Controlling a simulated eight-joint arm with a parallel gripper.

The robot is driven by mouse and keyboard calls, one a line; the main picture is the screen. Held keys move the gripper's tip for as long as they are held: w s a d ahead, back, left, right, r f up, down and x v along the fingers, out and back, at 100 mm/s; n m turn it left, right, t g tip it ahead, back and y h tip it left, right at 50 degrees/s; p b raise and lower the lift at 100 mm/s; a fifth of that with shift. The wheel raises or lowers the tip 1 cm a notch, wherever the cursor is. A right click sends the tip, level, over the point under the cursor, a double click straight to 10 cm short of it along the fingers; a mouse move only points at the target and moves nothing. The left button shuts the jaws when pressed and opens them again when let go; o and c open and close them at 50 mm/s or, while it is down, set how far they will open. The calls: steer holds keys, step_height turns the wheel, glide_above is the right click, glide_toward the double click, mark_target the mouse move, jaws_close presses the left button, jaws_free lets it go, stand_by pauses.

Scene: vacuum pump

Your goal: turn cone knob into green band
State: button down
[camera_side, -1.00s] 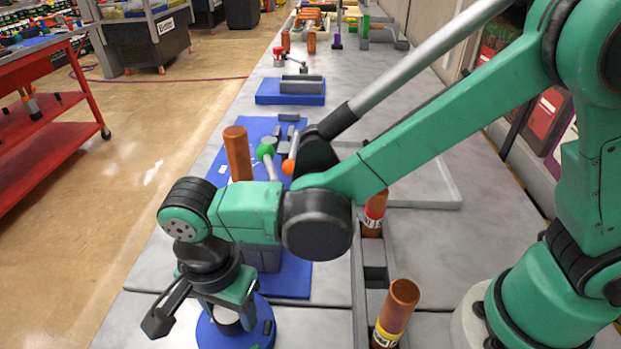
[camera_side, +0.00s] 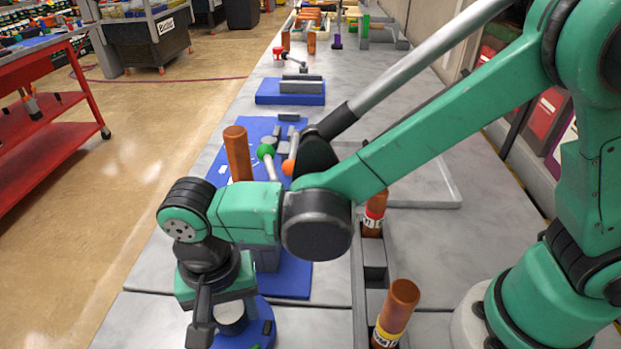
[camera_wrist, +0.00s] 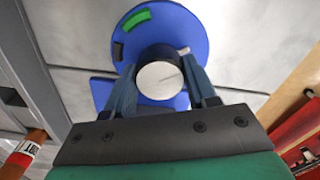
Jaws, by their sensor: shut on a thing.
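The cone knob (camera_wrist: 160,80) has a dark body and a pale round top with a thin line on it. It stands on a round blue disc (camera_wrist: 191,28). A curved green band (camera_wrist: 136,19) lies on the disc at the upper left in the wrist view. A small pale mark (camera_wrist: 184,50) shows at the knob's upper right, apart from the band. My gripper (camera_wrist: 160,74) has one finger on each side of the knob and is shut on it. In the side view, my gripper (camera_side: 216,322) is over the disc (camera_side: 262,313) and partly hides the knob (camera_side: 232,318).
A small black block (camera_wrist: 117,51) sits at the disc's left edge. In the side view, a brown cylinder (camera_side: 238,153) and levers with green (camera_side: 265,151) and orange (camera_side: 288,167) balls stand behind my wrist. A brown tube (camera_side: 396,315) stands to the right.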

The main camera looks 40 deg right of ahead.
steer(key=n, duration=0.4)
steer(key=shift+n, duration=0.3)
steer(key=n, duration=0.4)
steer(key=shift+n, duration=0.3)
steer(key=n, duration=0.4)
steer(key=shift+n, duration=2.5)
steer(key=shift+c, duration=1.4)
jaws_free()
